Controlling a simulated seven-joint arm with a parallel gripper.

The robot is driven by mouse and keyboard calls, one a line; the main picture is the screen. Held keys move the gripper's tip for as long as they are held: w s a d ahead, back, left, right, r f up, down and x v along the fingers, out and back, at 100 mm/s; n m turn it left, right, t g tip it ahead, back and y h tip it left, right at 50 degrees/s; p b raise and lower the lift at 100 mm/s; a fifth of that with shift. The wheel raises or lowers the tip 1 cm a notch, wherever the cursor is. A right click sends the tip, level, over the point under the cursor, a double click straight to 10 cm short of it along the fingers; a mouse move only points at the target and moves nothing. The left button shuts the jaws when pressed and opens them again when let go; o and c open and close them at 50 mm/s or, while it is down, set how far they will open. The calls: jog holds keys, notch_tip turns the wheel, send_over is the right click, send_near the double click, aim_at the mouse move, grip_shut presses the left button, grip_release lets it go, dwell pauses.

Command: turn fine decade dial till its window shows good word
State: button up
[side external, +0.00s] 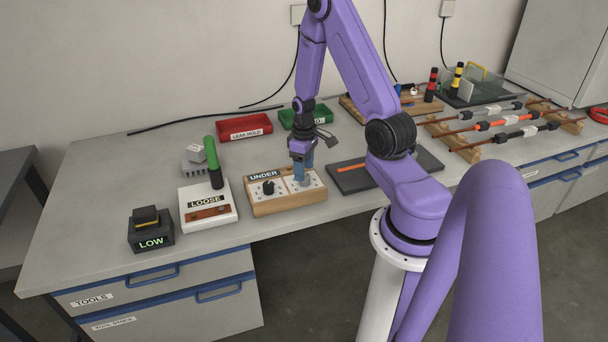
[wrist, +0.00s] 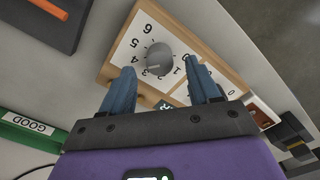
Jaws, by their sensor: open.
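The wooden decade box (side external: 290,201) stands on the bench, and its window (side external: 263,177) reads UNDER. A black dial (side external: 268,187) sits on its left white plate. My gripper (side external: 301,178) is over the right plate, pointing down and hiding most of the dial there. In the wrist view a grey round dial (wrist: 158,59) on a numbered white plate shows between and beyond the two blue fingers of my open gripper (wrist: 164,72). I cannot tell whether the fingers touch it. The window is mostly hidden in the wrist view.
Left of the box are a white LOOSE unit (side external: 209,214) with a green handle and a dark LOW block (side external: 151,236). Behind are a red LEAK HOLD tray (side external: 244,128) and a green tray (wrist: 30,130) labelled GOOD. A dark slab (side external: 342,182) with an orange strip is close on the right.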

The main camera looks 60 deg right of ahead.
jog(key=shift+f, duration=1.5)
jog(key=c, duration=1)
jog(key=shift+c, duration=0.2)
jog(key=shift+m, duration=0.4)
jog(key=m, duration=0.3)
jog(key=shift+m, duration=1.9)
jog(key=shift+d, duration=0.1)
